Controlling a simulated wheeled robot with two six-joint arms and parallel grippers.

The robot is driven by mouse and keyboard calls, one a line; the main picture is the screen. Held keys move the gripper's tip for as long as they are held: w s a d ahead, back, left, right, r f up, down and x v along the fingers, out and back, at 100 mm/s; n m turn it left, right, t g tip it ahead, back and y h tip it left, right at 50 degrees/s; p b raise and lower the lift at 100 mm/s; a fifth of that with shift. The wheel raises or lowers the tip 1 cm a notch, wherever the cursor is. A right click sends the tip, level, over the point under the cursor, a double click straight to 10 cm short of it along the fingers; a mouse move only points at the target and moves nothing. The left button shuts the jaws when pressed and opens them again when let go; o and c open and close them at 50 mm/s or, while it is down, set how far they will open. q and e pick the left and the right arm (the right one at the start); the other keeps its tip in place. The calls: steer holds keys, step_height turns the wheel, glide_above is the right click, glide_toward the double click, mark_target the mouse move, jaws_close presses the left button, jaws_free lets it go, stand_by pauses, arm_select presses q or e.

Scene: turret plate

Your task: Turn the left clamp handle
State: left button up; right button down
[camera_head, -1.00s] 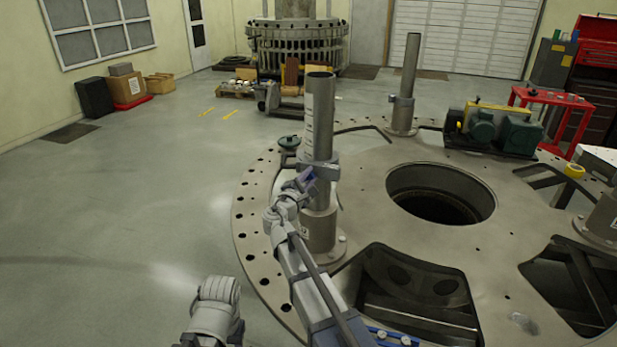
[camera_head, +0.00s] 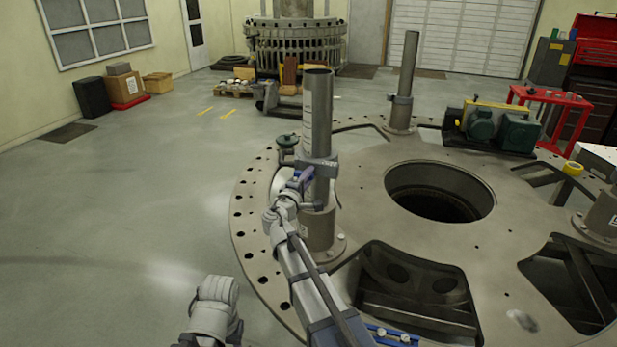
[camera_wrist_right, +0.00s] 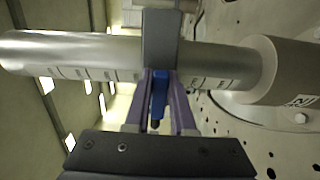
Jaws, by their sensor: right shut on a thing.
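The near-left post (camera_head: 317,110) stands upright on the turret plate (camera_head: 255,215), with a grey clamp (camera_head: 320,168) around it. The clamp's blue handle (camera_head: 306,175) sticks out on the near side. My right gripper (camera_head: 301,184) is at this handle. In the right wrist view, its two purple-grey fingers (camera_wrist_right: 160,90) are shut on the blue handle (camera_wrist_right: 158,97), just in front of the clamp (camera_wrist_right: 160,40). The fingers partly hide the handle. Of my left arm only a pale link shows at the bottom of the head view; its gripper is not visible.
A second post (camera_head: 408,80) with a clamp stands farther back. A green handwheel (camera_head: 287,141) sits behind the near post. The plate has a large round hole (camera_head: 440,192) and open pockets. A green motor unit (camera_head: 492,130) stands at the back right.

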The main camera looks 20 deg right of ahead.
stand_by(0.4)
steer(key=c, duration=0.8)
jaws_free()
steer(key=shift+o, duration=0.2)
steer(key=v, duration=0.7)
steer(key=shift+s+a, duration=0.25)
steer(key=shift+s, duration=0.1)
steer(key=s+a+f+m+g+y+b, duration=0.1)
steer(key=s+f+m+g+y, duration=0.2)
steer(key=s+f, duration=0.45)
steer(key=s+a+f+m+g+y, duration=0.1)
steer(key=s+a+f+m+g, duration=0.15)
steer(key=s+f+g, duration=0.4)
steer(key=s+a+f+g+y, duration=0.2)
steer(key=s+a+f+y, duration=0.1)
steer(key=s+a+f, duration=0.2)
steer(key=s+a+f+m+g+y+b, duration=0.1)
steer(key=s+a+f+g+y, duration=0.1)
steer(key=s, duration=0.8)
step_height(320, 180, down, 3)
steer(key=a+g, duration=0.1)
steer(key=a, duration=0.1)
steer(key=shift+s+a+y, duration=0.2)
steer(key=shift+a+y, duration=0.2)
